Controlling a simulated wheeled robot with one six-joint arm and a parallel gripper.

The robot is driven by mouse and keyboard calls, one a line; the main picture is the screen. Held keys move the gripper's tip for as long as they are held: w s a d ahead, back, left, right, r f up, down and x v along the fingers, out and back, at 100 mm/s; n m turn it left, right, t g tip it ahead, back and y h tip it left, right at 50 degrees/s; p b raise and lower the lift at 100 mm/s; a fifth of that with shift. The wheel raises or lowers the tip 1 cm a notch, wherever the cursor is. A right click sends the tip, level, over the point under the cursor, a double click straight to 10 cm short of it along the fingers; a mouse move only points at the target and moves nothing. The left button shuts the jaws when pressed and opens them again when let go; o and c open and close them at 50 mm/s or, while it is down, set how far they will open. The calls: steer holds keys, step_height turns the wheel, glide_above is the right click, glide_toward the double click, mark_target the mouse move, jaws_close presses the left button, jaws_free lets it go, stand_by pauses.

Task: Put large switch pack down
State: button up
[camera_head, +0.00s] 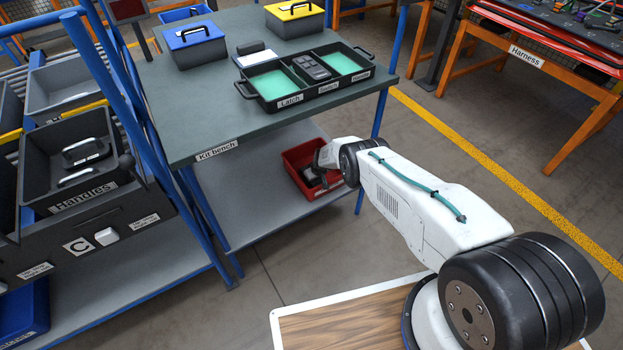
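My arm reaches to the red bin (296,158) on the lower shelf under the kit bench. My gripper (322,168) is at the right side of that bin, seen from behind and partly hidden by my wrist. A dark object (309,178) shows in the bin close to the fingers; whether it is held or only lies there is unclear. On the bench, a black tray (318,90) has three labelled compartments. A dark switch pack with several buttons (312,67) lies in the middle compartment. The outer compartments show bare green lining.
The kit bench (222,103) also carries a blue-lidded box (196,46), a yellow-lidded box (294,17) and a small dark item (250,48). Blue posts stand at the bench corners. A rack with a Handles bin (85,193) is at left.

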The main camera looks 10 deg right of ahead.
steer(key=shift+f, duration=0.35)
steer(key=o, duration=1.1)
steer(key=shift+s+f, duration=0.1)
steer(key=shift+f, duration=0.05)
steer(key=shift+o, duration=0.2)
steer(key=shift+s+f, duration=0.15)
steer(key=shift+s+a, duration=0.1)
steer(key=shift+s, duration=0.05)
steer(key=shift+r, duration=0.55)
steer(key=w+v, duration=0.1)
steer(key=v, duration=1.1)
steer(key=shift+r, duration=0.2)
